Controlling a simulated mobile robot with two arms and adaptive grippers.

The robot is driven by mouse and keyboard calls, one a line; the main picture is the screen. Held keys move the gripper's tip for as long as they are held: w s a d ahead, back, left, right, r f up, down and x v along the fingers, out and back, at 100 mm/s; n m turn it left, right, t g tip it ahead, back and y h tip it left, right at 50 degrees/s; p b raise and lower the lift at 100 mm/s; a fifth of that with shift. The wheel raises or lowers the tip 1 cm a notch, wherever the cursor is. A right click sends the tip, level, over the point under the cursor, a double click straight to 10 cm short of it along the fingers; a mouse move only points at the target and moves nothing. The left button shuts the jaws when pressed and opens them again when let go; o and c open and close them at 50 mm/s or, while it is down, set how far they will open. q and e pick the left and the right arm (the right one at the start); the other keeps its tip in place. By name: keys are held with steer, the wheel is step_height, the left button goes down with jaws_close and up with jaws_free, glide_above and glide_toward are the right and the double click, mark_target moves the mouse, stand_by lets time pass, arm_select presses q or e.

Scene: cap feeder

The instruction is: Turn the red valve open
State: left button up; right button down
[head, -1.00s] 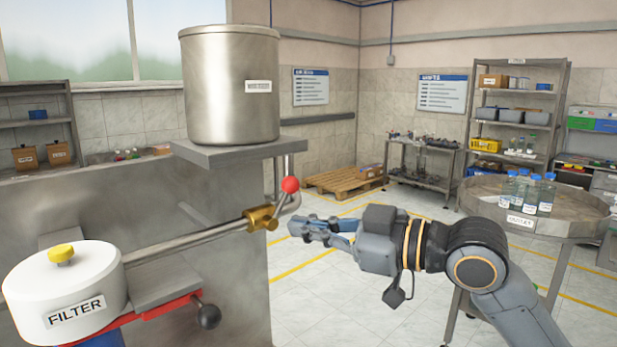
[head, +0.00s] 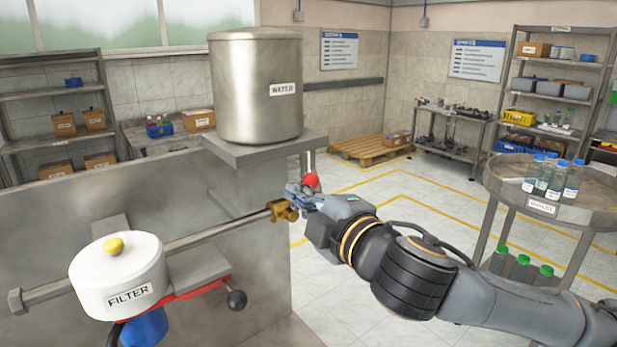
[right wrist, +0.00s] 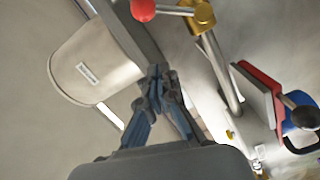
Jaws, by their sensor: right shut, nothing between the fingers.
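The red valve has a brass body (head: 283,210) on a metal pipe, and a lever ending in a red ball (head: 311,180) up and to the right of the body. In the right wrist view, the red ball (right wrist: 143,10) is at the top edge, joined by a silver lever to the brass body (right wrist: 203,14). My right gripper (head: 296,192) overlaps the valve in the head view. In the right wrist view, its fingertips (right wrist: 157,75) are together and empty, below the ball in the picture; I see no contact. My left gripper is not in view.
A metal water tank (head: 256,100) stands on a shelf (head: 265,148) just above the valve. A white filter housing (head: 118,280) with a black-knobbed lever (head: 236,299) is at lower left. A round table (head: 500,182) with bottles stands at right. Floor behind the arm is open.

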steer(key=w, duration=0.1)
steer(key=w+d+p, duration=0.1)
steer(key=w, duration=0.1)
steer(key=w+f+p, duration=0.1)
steer(key=w, duration=0.1)
steer(key=shift+d+f, duration=0.1)
steer(key=shift+d, duration=0.1)
steer(key=shift+a, duration=0.1)
